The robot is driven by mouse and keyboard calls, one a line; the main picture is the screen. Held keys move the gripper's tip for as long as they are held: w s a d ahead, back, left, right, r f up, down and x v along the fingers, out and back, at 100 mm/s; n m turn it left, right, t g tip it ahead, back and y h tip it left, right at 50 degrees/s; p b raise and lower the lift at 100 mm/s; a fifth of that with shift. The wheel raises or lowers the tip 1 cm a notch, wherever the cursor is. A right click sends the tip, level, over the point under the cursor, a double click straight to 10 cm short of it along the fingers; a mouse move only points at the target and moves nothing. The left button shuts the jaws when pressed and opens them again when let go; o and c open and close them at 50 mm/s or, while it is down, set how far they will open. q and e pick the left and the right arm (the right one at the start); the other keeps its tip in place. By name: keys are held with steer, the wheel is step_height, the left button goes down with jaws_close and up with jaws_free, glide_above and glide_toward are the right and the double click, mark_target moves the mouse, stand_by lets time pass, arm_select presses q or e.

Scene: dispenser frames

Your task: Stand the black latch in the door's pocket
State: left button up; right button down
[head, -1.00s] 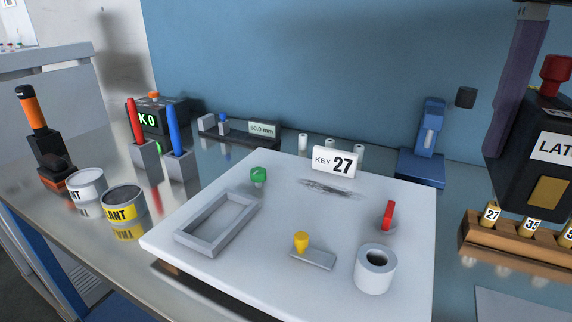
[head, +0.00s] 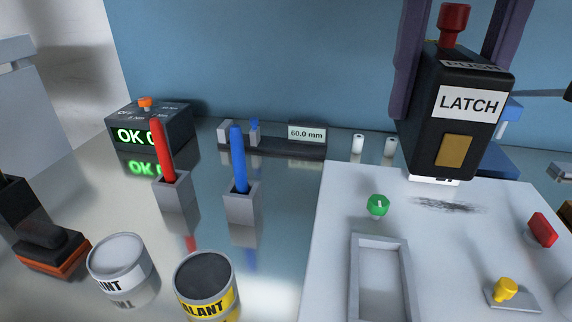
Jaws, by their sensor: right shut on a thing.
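The black latch (head: 440,139) is a block labelled LATCH, with a red knob on top and a gold plate on its front. My right gripper (head: 450,95) is shut on it, its purple fingers on either side. It hangs upright, apparently above the back of the white door panel (head: 343,205). On the panel lies a grey rectangular frame around a recess, apparently the pocket (head: 381,241), in front and to the left of the latch. The frame's near end is cut off by the picture edge. My left gripper is out of view.
A green knob (head: 377,205), red tab (head: 542,230) and yellow-knobbed plate (head: 505,291) are on the panel. A white card (head: 434,181) is mostly hidden behind the latch. Red (head: 163,152) and blue (head: 239,160) markers and two cans (head: 122,268) stand left.

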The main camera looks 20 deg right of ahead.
steer(key=shift+s+d+f+b, duration=0.1)
steer(key=shift+f+b, duration=1.45)
steer(key=shift+f, duration=7.9)
steer(key=shift+f, duration=0.15)
steer(key=shift+c, duration=1.4)
jaws_free()
step_height(320, 180, up, 12)
steer(key=p, duration=0.1)
steer(key=shift+p, duration=0.3)
